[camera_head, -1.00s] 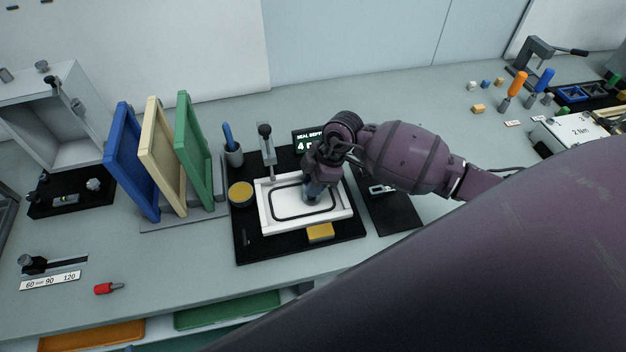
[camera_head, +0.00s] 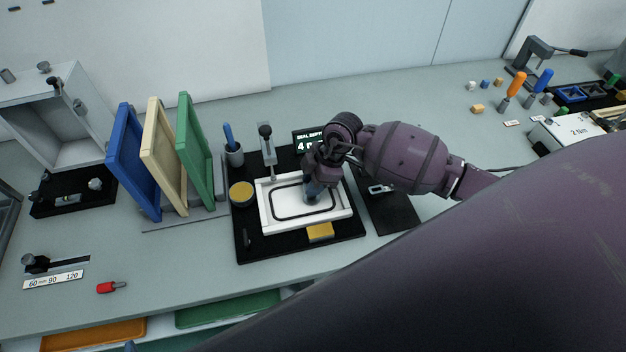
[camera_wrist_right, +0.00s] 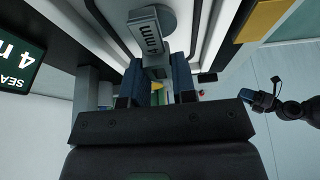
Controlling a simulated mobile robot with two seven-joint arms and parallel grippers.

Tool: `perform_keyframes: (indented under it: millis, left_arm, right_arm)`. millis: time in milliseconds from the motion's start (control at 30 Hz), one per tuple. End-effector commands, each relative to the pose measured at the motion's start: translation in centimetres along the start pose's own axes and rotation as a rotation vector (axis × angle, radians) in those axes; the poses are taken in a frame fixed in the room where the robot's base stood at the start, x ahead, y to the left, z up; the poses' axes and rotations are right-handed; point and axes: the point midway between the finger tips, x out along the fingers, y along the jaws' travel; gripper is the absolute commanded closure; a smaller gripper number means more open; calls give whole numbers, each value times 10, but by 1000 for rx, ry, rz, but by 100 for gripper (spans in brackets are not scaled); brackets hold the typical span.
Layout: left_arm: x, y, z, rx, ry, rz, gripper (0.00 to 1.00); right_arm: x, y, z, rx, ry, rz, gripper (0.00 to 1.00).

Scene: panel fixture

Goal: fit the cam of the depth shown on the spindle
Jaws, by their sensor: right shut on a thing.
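A grey block marked "4 mm" (camera_wrist_right: 152,38) sits between the blue fingers of my right gripper (camera_wrist_right: 157,82). The gripper is shut on it. In the head view my right gripper (camera_head: 314,188) points down over the white frame with a dark oval groove (camera_head: 265,212). A grey round part (camera_wrist_right: 168,18) shows just beyond the block; I cannot tell whether they touch. The fingers and wrist hide the spindle in the head view. A dark sign (camera_head: 303,141) reads seal depth 4, and it also shows in the wrist view (camera_wrist_right: 17,62). A dark arm with a blue tip (camera_wrist_right: 265,101), apparently my left gripper, shows in the wrist view.
The frame lies on a black mat (camera_head: 250,252). A yellow round tin (camera_head: 242,193), a yellow block (camera_head: 320,232) and a cup with a blue-handled tool (camera_head: 233,152) surround it. Blue, cream and green panels (camera_head: 195,155) stand left. The front bench is mostly clear.

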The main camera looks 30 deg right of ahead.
Motion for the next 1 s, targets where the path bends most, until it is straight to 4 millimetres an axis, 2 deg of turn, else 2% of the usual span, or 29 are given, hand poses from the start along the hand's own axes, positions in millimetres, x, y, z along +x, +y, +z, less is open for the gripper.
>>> perform_keyframes:
  millis: [1000]
  left_arm:
    - [-7, -1, -4, -1, -6, -1, 48]
  right_arm:
    - [0, 0, 0, 0, 0, 0, 98]
